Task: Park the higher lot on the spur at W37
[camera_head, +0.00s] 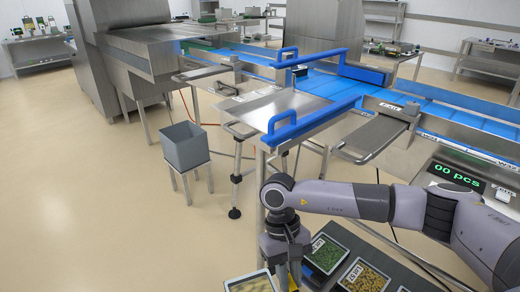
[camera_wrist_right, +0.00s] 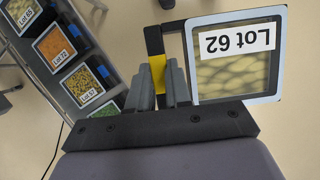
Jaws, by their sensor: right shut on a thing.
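My right gripper (camera_head: 283,270) points down at the bottom of the head view. In the right wrist view its fingers (camera_wrist_right: 172,85) are closed at a black and yellow handle piece beside a square tray labelled Lot 62 (camera_wrist_right: 192,60). This tray holds pale contents under a film; part of it shows in the head view (camera_head: 230,288). Other lot trays stand on a dark rack: a green one (camera_head: 309,263) and a yellow-orange one (camera_head: 341,281). In the wrist view, one tray label seems to read Lot 57 (camera_wrist_right: 91,96). I cannot make out W37 clearly on any sign. My left gripper is out of view.
A blue conveyor (camera_head: 335,84) crosses behind my arm, with blue guide rails (camera_head: 310,118) over a steel plate (camera_head: 270,106). A grey bin (camera_head: 186,152) stands on a stool. A display (camera_head: 455,177) reads 00 pcs. The floor at left is clear.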

